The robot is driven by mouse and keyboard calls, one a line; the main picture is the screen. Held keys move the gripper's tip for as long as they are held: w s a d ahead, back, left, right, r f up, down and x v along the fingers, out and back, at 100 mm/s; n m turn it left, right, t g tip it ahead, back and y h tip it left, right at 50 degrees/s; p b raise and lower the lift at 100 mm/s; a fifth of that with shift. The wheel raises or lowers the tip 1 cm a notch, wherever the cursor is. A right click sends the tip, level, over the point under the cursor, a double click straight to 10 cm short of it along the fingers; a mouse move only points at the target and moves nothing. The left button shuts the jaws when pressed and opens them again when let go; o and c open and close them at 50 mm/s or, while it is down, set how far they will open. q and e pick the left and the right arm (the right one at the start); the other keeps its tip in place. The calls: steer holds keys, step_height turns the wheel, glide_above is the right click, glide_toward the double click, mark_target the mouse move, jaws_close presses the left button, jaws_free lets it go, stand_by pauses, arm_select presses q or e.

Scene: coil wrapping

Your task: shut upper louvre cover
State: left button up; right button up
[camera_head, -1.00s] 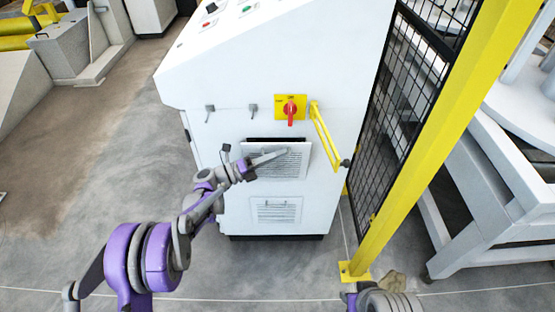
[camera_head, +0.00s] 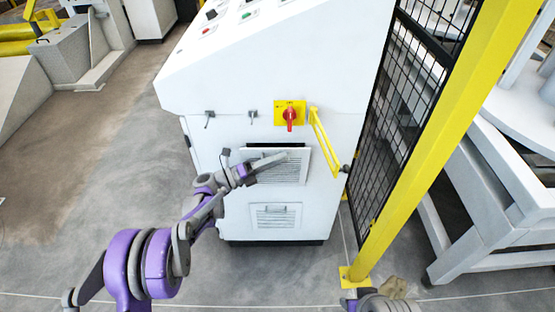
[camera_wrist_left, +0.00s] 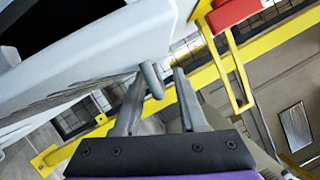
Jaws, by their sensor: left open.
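The upper louvre cover (camera_head: 290,172) is a white slatted panel on the front of the white cabinet. It leans out at its top, leaving a dark gap (camera_head: 275,146) above it. My left gripper (camera_head: 278,158) reaches across its front from the left. In the left wrist view, my left gripper (camera_wrist_left: 161,74) is open. A grey hooked handle (camera_wrist_left: 153,80) shows between its fingers, close to the left finger; I cannot tell if they touch. The white cover edge (camera_wrist_left: 100,55) fills the upper left there. Part of the cover is hidden behind the gripper in the head view.
A lower louvre cover (camera_head: 274,217) sits flat below. A red rotary switch on a yellow plate (camera_head: 290,113) and a yellow bar handle (camera_head: 324,142) are above and to the right. A yellow post (camera_head: 440,140) with black mesh stands right of the cabinet. Floor at left is clear.

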arm_select(q)
steer(key=v, duration=1)
steer(key=shift+s+a+p, duration=0.15)
steer(key=shift+a+p, duration=0.2)
steer(key=shift+p, duration=0.05)
steer(key=shift+a+f, duration=0.1)
steer(key=r+b+v, duration=0.1)
steer(key=r+v, duration=0.1)
steer(key=v, duration=1)
steer(key=shift+s+f+b, duration=0.3)
steer(key=shift+f+b, duration=0.05)
steer(key=shift+f, duration=0.1)
stand_by(0.4)
